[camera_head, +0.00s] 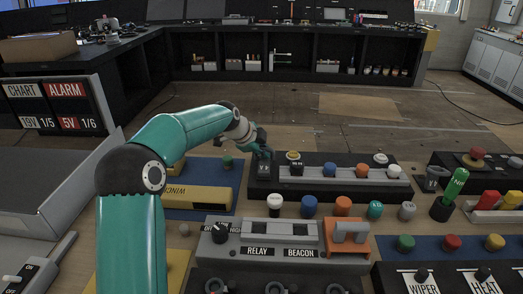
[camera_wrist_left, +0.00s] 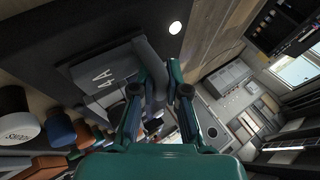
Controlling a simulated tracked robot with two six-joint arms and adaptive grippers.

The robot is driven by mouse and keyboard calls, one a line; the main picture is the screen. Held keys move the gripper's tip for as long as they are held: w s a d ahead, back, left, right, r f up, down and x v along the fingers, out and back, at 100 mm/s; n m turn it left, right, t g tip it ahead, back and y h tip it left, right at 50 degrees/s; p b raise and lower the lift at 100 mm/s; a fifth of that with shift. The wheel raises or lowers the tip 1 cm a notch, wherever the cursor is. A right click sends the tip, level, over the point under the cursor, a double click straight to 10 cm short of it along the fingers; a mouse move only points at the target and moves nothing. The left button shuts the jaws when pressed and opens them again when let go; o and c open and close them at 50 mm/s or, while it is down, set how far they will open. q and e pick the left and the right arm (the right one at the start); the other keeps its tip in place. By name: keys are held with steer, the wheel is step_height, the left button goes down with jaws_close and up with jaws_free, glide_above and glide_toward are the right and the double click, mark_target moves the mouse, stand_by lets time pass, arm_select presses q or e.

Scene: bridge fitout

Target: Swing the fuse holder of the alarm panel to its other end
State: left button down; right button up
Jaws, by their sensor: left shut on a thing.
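My left gripper (camera_head: 262,152) comes down from the left arm onto the left end of a long black panel (camera_head: 330,184). It is shut on a dark grey fuse holder (camera_head: 264,168) there. In the left wrist view, the gripper's fingertips (camera_wrist_left: 160,76) stand on both sides of the holder's grey bar (camera_wrist_left: 88,66), beside a plate marked 4A (camera_wrist_left: 105,82). The fingers partly hide the holder, and I cannot tell its exact tilt. A red ALARM sign (camera_head: 66,90) stands at the left. My right gripper is not in view.
A row of coloured knobs stands close to the right of the gripper, with a white one (camera_head: 381,158) at the far end. A RELAY BEACON panel (camera_head: 280,250) with an orange bracket (camera_head: 347,238) is nearer.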

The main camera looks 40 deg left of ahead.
arm_select(q)
steer(key=shift+f, duration=0.25)
steer(key=c, duration=1.2)
jaws_free()
steer(key=shift+r, duration=0.1)
steer(key=v, duration=1.1)
steer(key=shift+s+r, duration=0.3)
